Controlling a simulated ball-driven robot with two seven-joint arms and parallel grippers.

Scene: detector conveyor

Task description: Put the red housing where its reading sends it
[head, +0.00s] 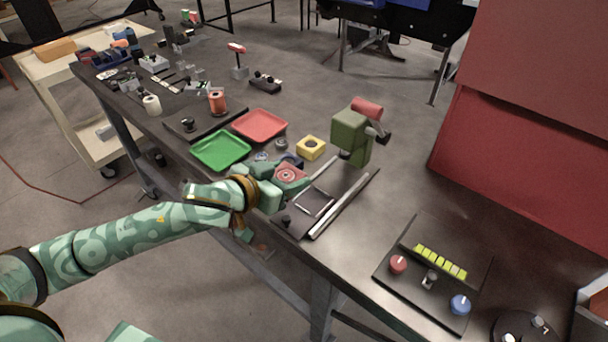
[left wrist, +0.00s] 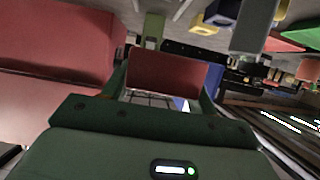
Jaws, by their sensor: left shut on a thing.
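My left gripper (head: 287,179) is shut on the red housing (head: 289,173), a small red block with a round ring on its top. It holds the housing at the far left end of the short conveyor (head: 316,202), beside the olive-green detector (head: 350,135) with a red cylinder on top. In the left wrist view the housing's plain red face (left wrist: 164,78) fills the space between the fingers. I cannot tell whether the housing touches the surface below. A green tray (head: 221,151) and a red tray (head: 259,125) lie left of the conveyor. My right gripper is not in view.
A panel (head: 432,275) with yellow-green segments, a red knob (head: 398,264) and a blue knob (head: 460,305) lies at right. Several small items crowd the bench's far end.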

